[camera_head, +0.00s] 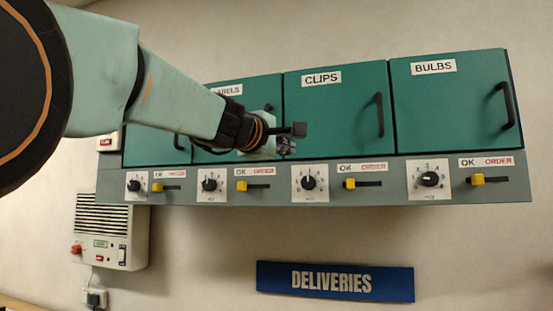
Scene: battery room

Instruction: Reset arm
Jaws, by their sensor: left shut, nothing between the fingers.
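My left arm comes in from the upper left, and its gripper (291,137) is shut and empty. The gripper is in front of the wall cabinet, near the lower left corner of the CLIPS door (335,110). It covers part of the LABELS door (240,92). I cannot tell whether it touches the cabinet. My right gripper is not in view.
The cabinet also has a BULBS door (445,105); the doors I can see look closed. Below them a grey panel (400,184) carries black knobs and yellow sliders. A white intercom box (100,228) and a blue DELIVERIES sign (335,281) are lower on the wall.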

